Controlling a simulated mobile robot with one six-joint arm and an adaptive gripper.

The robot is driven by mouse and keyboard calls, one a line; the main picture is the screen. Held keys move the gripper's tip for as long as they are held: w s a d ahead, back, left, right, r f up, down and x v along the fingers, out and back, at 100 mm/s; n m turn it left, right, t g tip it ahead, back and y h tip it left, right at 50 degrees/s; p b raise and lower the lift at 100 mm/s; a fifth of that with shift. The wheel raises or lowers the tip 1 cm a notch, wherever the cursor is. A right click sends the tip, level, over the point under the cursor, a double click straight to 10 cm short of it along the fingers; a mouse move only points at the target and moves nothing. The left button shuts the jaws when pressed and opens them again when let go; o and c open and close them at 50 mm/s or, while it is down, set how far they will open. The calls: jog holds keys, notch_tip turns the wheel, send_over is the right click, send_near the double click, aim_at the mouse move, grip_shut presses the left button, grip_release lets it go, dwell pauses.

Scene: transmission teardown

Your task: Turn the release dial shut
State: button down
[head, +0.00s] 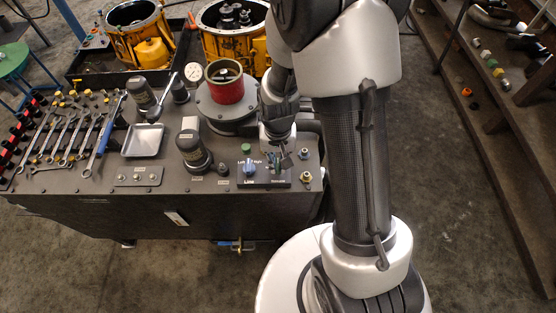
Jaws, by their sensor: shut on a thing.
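A small dark control plate (263,182) lies at the front right of the grey workbench. It carries a blue dial (249,168) on its left and a dark green dial (275,169) on its right. My gripper (279,160) comes down from above and is shut on the green dial, whose top it partly hides. The labels by the dials are too small to read surely, so I cannot tell by name which is the release dial. The green dial's exact turn angle is also hard to make out.
A red ring (226,88) on a round grey fixture stands behind the plate, close to my wrist. A dark upright cylinder (193,148) stands left, with a metal tray (143,141) and several wrenches beyond. Brass fittings (306,177) sit to the right, near the bench edge.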

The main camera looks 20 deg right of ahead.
dwell(0.4)
jog(key=c, duration=1.7)
grip_release()
jog(key=shift+o, duration=0.2)
notch_tip(320, 180, up, 12)
notch_tip(320, 180, up, 11)
jog(key=n+t, duration=0.1)
jog(key=t, duration=0.1)
send_over(278, 164)
jog(key=s, duration=0.6)
jog(key=s+r+n+t, duration=0.2)
jog(key=s+r, duration=0.3)
jog(key=s, duration=0.4)
jog(key=shift+s+a+n+t, duration=0.2)
jog(key=shift+s+n+t, duration=0.05)
jog(key=shift+n+t, duration=0.05)
